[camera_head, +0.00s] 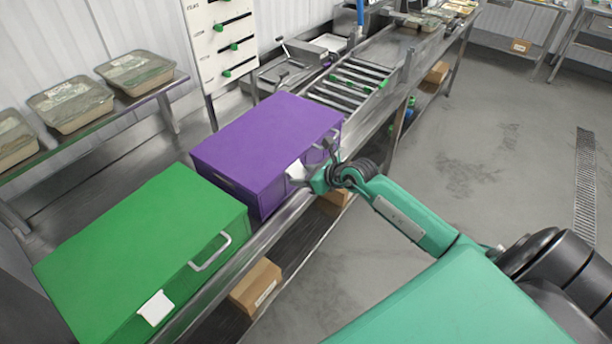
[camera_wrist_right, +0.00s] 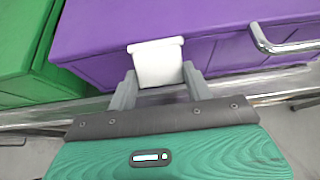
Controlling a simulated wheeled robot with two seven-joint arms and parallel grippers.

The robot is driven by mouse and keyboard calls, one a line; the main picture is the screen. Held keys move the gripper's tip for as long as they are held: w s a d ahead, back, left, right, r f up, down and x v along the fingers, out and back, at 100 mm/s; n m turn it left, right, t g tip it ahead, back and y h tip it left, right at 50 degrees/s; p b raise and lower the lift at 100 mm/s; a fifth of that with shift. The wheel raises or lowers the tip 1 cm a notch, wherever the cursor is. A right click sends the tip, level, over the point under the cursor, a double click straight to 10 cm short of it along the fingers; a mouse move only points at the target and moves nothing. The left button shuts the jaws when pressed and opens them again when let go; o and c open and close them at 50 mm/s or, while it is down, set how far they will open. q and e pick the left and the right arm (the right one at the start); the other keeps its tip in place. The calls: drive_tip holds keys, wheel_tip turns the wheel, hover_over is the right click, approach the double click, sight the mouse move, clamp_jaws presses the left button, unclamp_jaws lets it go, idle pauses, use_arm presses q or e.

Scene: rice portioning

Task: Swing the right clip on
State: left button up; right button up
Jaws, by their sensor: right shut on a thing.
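The purple box (camera_head: 265,140) stands on the metal bench with its lid in place. A white clip (camera_head: 296,170) is on its front side, near the lid edge. In the right wrist view the same clip (camera_wrist_right: 157,60) hangs in front of the purple box wall. My right gripper (camera_head: 304,177) is at this clip. Its two grey fingers stand on either side of the clip's lower part in the right wrist view (camera_wrist_right: 160,88), shut on it. The clip's lower end is partly hidden. My left gripper is out of view.
A green box (camera_head: 130,250) with its own white clip (camera_head: 155,308) stands close beside the purple one. A metal handle (camera_wrist_right: 285,42) sticks out right of the held clip. Rollers (camera_head: 350,85) lie beyond the boxes. The floor on the right is open.

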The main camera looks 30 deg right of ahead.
sight(298, 172)
drive_tip(key=shift+o, duration=0.2)
drive_tip(key=shift+w+a+f+b, duration=0.2)
drive_tip(key=shift+w+f+b, duration=0.1)
drive_tip(key=shift+w+f, duration=0.2)
drive_tip(key=shift+w+a, duration=0.25)
drive_tip(key=shift+w, duration=0.35)
drive_tip(key=shift+w+a+r+b, duration=0.2)
drive_tip(key=shift+r+b, duration=0.15)
drive_tip(key=shift+b, duration=0.25)
drive_tip(key=shift+w+f, duration=0.1)
